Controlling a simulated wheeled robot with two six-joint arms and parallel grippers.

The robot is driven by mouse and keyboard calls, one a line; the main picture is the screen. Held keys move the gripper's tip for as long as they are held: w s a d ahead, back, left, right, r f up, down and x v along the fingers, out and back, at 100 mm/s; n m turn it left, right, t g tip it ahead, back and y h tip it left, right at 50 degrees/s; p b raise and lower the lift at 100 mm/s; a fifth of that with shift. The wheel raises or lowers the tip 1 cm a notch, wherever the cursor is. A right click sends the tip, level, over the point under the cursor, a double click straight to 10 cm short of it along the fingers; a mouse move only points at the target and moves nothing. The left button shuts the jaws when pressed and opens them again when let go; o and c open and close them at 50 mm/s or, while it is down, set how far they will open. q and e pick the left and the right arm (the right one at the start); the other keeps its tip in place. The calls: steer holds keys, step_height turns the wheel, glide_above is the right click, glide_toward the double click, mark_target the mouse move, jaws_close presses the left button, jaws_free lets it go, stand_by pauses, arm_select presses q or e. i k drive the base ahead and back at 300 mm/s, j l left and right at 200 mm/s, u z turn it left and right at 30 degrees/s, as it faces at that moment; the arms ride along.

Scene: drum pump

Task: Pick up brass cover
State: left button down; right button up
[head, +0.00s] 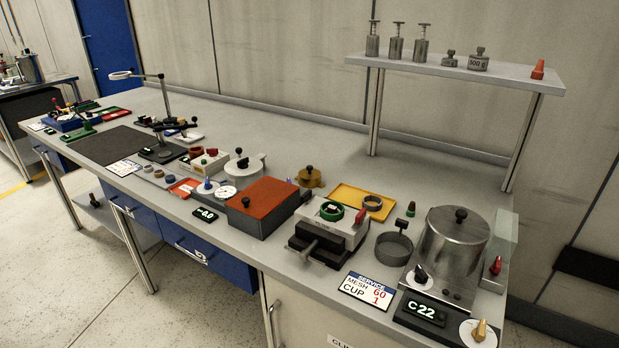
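A brass-coloured cover (311,179) with a dark knob on top sits on the bench behind the orange-topped box (272,199). Neither of my grippers shows in the head view.
A raised shelf (455,73) with weights stands behind. The bench behind the cover is clear.

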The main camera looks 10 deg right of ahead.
mark_target(308, 177)
steer(key=i+j+z, duration=0.15)
steer(key=z, duration=0.2)
steer(key=i+j+z, duration=0.1)
steer(key=j+z, duration=0.4)
steer(key=z, duration=0.2)
steer(key=i, duration=0.05)
